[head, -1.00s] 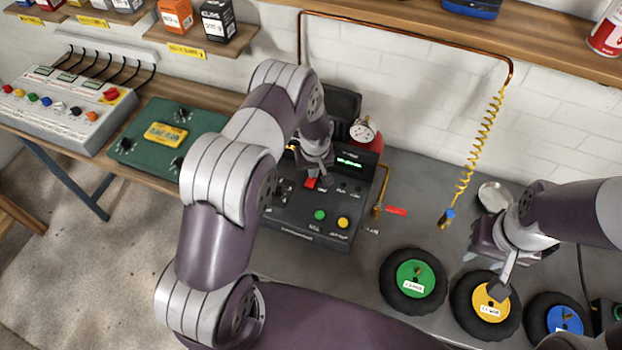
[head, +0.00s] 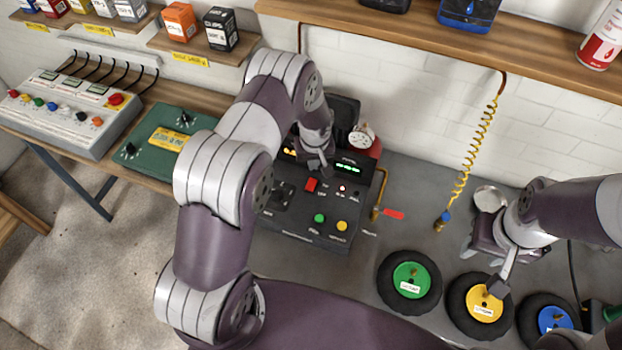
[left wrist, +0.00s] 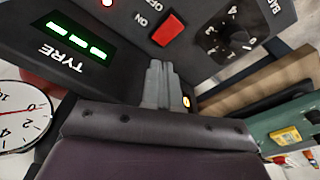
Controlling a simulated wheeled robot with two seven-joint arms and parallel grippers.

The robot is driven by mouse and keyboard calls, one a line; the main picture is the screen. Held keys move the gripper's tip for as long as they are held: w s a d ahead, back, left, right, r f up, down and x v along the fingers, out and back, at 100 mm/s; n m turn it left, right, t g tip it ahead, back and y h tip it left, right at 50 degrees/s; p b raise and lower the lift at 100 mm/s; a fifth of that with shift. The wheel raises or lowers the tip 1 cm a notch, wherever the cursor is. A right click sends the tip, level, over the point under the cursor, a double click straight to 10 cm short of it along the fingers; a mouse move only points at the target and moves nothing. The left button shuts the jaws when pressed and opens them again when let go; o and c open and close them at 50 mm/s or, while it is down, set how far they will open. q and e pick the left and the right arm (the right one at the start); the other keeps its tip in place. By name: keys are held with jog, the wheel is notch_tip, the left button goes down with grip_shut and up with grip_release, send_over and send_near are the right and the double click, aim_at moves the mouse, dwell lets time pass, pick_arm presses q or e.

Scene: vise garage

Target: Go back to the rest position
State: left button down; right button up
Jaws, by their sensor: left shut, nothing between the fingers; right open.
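My left gripper (head: 316,163) is over the black control box (head: 304,238), close to its red switch (head: 311,185). In the left wrist view its fingers (left wrist: 158,84) are together with nothing between them, and the red switch (left wrist: 167,28) lies just beyond the tips, apart from them in the picture. My right gripper (head: 500,280) hangs over the tyre with the yellow hub (head: 483,303). Its fingers are small in the head view, and the gap between them is hard to see.
Tyres with a green hub (head: 410,280) and a blue hub (head: 555,320) lie on the grey bench (head: 390,185). A yellow coiled hose (head: 465,165) hangs behind them. A dial gauge (head: 361,137) stands behind the box. A green panel (head: 150,165) is at left.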

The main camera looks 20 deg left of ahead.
pick_arm(q)
jog(key=shift+r, duration=0.2)
dwell(0.4)
jog(key=s+r+m+b, duration=0.2)
jog(key=s+r, duration=0.2)
jog(key=s, duration=0.3)
jog(key=s+d+r+m+b, duration=0.1)
jog(key=s+r+m+b, duration=0.1)
jog(key=s, duration=0.5)
jog(key=s+d+r+m+b, duration=0.1)
jog(key=s+r+m+b, duration=0.1)
jog(key=s+r+b, duration=0.2)
jog(key=s+r, duration=0.2)
jog(key=s, duration=0.1)
jog(key=shift+s+d+r+h, duration=0.2)
jog(key=shift+s+r+h, duration=0.05)
jog(key=shift+r+h, duration=0.15)
jog(key=shift+s, duration=0.15)
